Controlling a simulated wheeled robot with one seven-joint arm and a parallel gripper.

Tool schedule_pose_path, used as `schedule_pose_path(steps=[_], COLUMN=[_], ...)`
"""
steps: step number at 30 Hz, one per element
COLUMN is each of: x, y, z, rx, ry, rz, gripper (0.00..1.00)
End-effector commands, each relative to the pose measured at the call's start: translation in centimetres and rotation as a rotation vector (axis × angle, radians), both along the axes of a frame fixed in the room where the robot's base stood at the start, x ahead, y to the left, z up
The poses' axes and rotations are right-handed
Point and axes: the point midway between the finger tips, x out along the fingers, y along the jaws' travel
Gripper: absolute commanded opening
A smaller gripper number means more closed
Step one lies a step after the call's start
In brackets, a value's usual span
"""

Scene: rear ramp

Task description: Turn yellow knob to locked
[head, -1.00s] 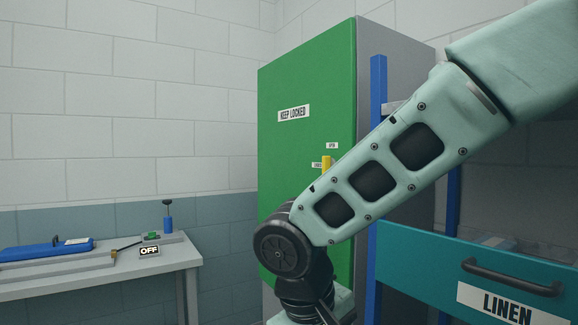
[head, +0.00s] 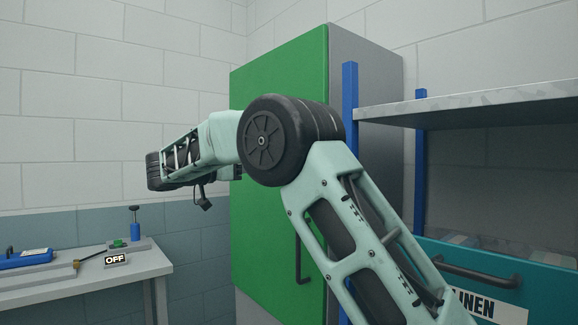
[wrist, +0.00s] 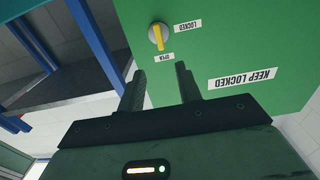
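The yellow knob (wrist: 157,37) is on the green cabinet door (wrist: 220,40), seen upside down in the wrist view. Its yellow bar runs up and down in that picture, its lower end towards the OPEN label (wrist: 167,57). The LOCKED label (wrist: 188,27) is to its right. My gripper (wrist: 159,74) has its two dark fingers wide apart with nothing between them. The fingertips are apart from the knob, below it in the picture. In the head view my arm crosses the green door (head: 265,220) and hides the knob; the fingers cannot be made out there.
A KEEP LOCKED sign (wrist: 242,78) is on the door. A black handle (head: 302,262) is lower on it. A shelf (head: 470,108) with blue posts and a teal LINEN drawer (head: 540,280) stand to the right. A bench (head: 90,276) with an OFF sign is at left.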

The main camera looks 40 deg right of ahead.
Motion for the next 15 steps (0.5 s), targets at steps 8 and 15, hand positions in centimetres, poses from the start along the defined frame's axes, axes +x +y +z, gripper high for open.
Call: schedule_pose_path(steps=[8,15], x=[-0.4,-0.7], y=[-6.1,-10.7], z=[0.3,0.3], rx=[0.002,0.002], ry=[0.003,0.004], rz=[-0.003,-0.001], gripper=[0.35,0.35])
